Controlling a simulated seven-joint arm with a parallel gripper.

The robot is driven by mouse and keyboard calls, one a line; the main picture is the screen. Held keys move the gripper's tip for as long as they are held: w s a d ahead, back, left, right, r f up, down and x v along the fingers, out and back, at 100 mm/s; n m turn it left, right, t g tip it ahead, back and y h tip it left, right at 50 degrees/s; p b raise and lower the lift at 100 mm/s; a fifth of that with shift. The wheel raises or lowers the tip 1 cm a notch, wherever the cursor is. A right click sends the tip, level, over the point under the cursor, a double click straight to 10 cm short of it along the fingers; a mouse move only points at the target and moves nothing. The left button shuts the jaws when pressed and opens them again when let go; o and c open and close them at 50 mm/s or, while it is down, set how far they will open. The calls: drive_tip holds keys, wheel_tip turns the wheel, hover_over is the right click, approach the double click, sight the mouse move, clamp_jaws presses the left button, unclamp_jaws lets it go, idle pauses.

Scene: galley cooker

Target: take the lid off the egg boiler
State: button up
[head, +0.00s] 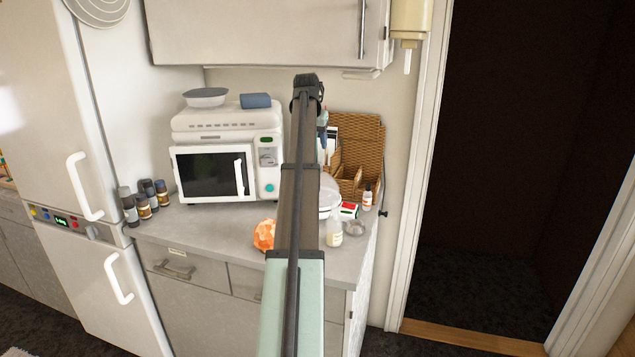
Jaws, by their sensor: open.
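A white rounded appliance (329,199), which looks like the egg boiler, stands on the counter at the right. My arm hides most of it, and only its right side shows. I cannot make out the lid's edge or knob. My gripper (322,142) is small in the view, at the far end of my arm, above and behind the visible part of the appliance. It is open and looks empty, apart from the appliance as far as I can tell.
A white microwave (225,160) stands left of my arm, with a bowl (206,97) on top. A wicker organiser (360,150) stands behind at the right. A bottle (334,234), a small red-and-white box (348,210) and an orange lump (264,235) crowd the counter (205,225).

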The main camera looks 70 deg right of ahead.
drive_tip(key=x, duration=0.4)
drive_tip(key=shift+f, duration=0.1)
drive_tip(key=shift+a+x, duration=0.2)
drive_tip(key=shift+x, duration=2.4)
drive_tip(key=shift+w, duration=0.15)
clamp_jaws()
